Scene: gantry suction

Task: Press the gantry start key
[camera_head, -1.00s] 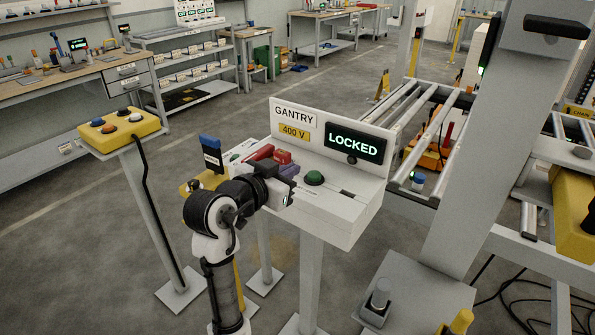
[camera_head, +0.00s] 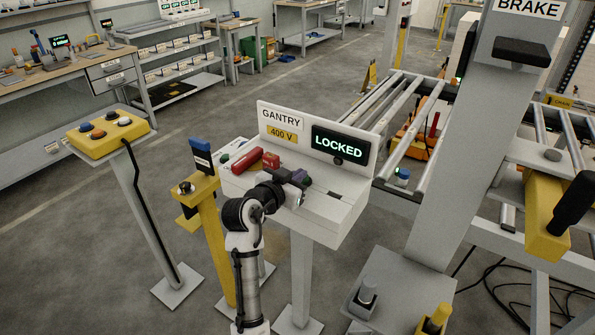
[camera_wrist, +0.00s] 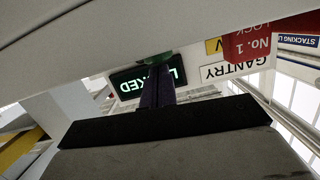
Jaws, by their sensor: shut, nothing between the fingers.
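The gantry console (camera_head: 320,220) is a light box on a post, with a GANTRY 400 V sign and a display (camera_head: 340,145) that reads LOCKED. The display also shows, upside down, in the wrist view (camera_wrist: 125,84). My gripper (camera_head: 301,177) is shut and empty, low over the console top. It hides the round green key in the head view. In the wrist view the green key (camera_wrist: 155,58) shows partly, right at the tips of my dark purple fingers (camera_wrist: 157,88). I cannot tell whether they touch it.
A yellow post (camera_head: 207,230) with a blue-topped tag (camera_head: 201,150) stands left. A yellow button box (camera_head: 105,135) stands farther left. The roller frame (camera_head: 420,100) is behind right.

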